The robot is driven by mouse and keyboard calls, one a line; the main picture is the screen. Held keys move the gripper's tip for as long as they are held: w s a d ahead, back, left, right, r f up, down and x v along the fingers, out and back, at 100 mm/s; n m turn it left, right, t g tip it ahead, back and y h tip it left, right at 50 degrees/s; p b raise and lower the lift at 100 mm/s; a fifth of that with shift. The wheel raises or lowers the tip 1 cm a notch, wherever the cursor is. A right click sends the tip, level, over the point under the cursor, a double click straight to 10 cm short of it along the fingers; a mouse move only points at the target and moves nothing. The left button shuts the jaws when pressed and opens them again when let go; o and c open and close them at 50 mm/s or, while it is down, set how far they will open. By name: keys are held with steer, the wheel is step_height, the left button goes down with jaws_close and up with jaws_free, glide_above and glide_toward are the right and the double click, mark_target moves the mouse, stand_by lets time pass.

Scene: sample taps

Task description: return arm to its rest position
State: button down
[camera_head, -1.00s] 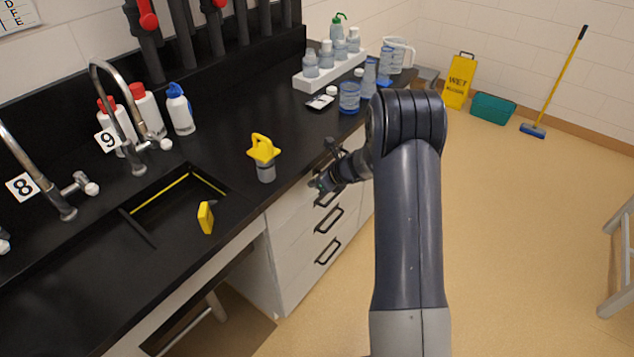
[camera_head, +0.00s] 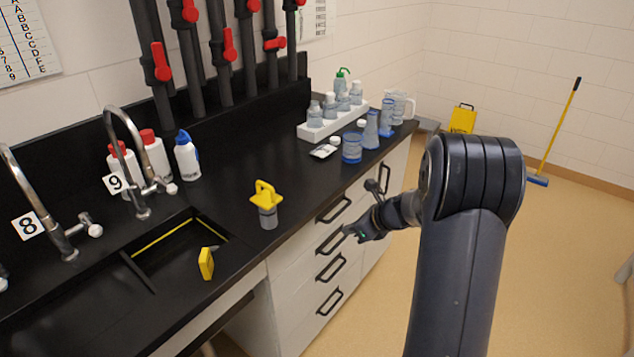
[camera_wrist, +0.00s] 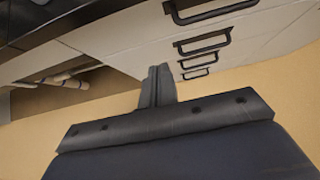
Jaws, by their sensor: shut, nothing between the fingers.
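My gripper (camera_head: 358,234) is at the end of my dark arm, in front of the drawer fronts and below the counter edge in the head view. In the wrist view my gripper (camera_wrist: 157,72) shows its two fingers closed together with nothing between them. It is apart from the counter things. The fingertips are small and partly dark against the drawers in the head view.
Drawers with dark handles (camera_head: 330,268) are close to my gripper. A white bottle rack (camera_head: 335,120) stands farther back. Open floor lies right.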

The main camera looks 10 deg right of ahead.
glide_toward(310, 233)
step_height(310, 233, down, 4)
steer(key=w+a, duration=0.2)
steer(key=shift+w+f+p, duration=0.1)
steer(key=shift+w+p, duration=0.2)
steer(key=shift+w+a, duration=0.25)
steer(key=shift+w, duration=0.05)
steer(key=shift+s, duration=0.1)
